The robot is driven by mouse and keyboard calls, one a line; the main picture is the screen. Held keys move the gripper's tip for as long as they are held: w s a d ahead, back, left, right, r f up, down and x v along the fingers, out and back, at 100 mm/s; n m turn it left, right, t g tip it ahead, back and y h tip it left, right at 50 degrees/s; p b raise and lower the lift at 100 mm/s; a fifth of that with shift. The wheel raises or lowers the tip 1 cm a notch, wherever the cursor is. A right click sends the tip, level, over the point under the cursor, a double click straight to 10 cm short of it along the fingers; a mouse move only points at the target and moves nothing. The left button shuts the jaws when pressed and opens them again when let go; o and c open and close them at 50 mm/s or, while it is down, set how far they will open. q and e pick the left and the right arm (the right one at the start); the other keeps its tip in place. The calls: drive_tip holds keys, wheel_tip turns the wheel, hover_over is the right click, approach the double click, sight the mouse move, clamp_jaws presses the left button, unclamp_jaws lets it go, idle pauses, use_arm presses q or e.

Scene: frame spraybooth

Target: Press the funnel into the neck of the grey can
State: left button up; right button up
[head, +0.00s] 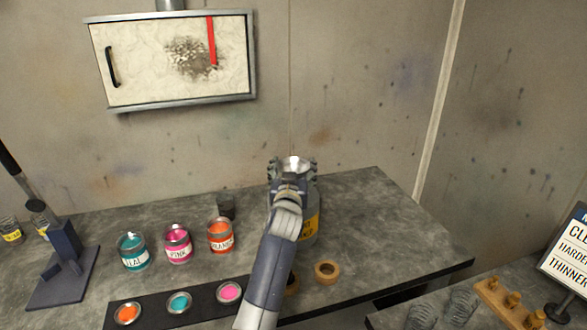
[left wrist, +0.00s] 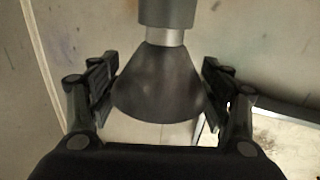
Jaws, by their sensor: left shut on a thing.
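The dark grey funnel (left wrist: 160,88) sits between the two fingers of my left gripper in the left wrist view, which looks upside down. Its narrow end meets a short silvery section, with a grey cylinder beyond it. I cannot tell how deep the spout sits in the neck. In the head view the bright inside of the funnel (head: 294,163) shows at the tip of my left gripper (head: 292,170), wide end up. The grey can (head: 311,215), with a yellow label, stands upright on the bench below. My arm hides its left side and neck. My right gripper is out of view.
Teal, pink and orange paint tins (head: 178,244) stand left of my arm on the grey bench (head: 385,220). A dark strip (head: 205,300) with paint lids and a tan ring (head: 327,270) lie in front. The bench right of the can is clear.

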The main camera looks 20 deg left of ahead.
use_arm(q)
drive_tip(key=shift+f+b, duration=0.45)
drive_tip(key=shift+f, duration=0.2)
drive_tip(key=o, duration=1.1)
